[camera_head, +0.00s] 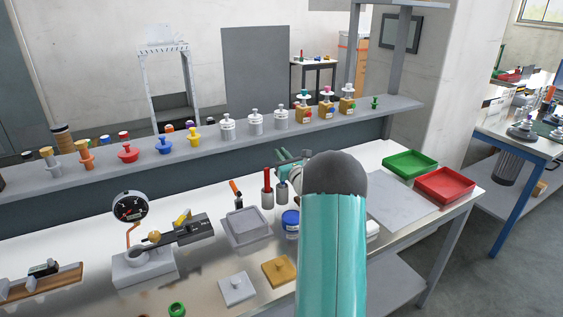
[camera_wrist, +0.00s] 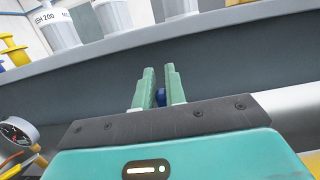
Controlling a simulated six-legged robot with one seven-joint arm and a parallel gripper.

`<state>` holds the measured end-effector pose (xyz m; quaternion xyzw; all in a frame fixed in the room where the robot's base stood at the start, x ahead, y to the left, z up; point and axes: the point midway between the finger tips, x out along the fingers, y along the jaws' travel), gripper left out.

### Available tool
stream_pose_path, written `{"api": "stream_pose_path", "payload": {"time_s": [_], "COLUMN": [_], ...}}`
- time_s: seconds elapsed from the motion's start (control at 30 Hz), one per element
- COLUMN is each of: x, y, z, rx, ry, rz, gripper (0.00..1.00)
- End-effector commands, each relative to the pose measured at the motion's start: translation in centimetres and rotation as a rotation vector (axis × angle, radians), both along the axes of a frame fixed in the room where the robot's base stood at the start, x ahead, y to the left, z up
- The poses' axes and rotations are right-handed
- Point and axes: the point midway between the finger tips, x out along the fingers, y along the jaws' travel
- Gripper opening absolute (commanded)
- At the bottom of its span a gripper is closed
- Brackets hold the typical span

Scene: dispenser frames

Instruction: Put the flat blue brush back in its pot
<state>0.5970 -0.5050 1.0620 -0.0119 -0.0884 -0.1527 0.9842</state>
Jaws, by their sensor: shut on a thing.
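My gripper (camera_wrist: 158,95) is shut on a small dark blue piece (camera_wrist: 161,97), which shows between the green fingers in the wrist view. It looks like part of the blue brush; the rest is hidden by the fingers and the gripper body. In the head view, my gripper (camera_head: 286,160) is above the bench, partly behind my teal arm. A grey pot (camera_head: 282,193) stands just below it, and a second grey pot (camera_head: 267,199) with a red handle stands to its left. I cannot tell whether the held brush touches either pot.
A blue-lidded jar (camera_head: 290,221) and a grey tray (camera_head: 246,226) stand near the pots. A raised shelf (camera_head: 214,133) with weights and bottles runs behind. A dial gauge (camera_head: 130,207) stands left; green (camera_head: 410,164) and red (camera_head: 446,186) trays lie right.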

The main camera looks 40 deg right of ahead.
Motion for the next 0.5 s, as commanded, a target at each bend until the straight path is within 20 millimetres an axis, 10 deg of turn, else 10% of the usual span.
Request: {"api": "stream_pose_path", "payload": {"time_s": [0.5], "x": [0.0], "y": [0.1], "z": [-2.8], "rx": [0.001], "ry": [0.0], "rz": [0.0], "gripper": [0.0]}}
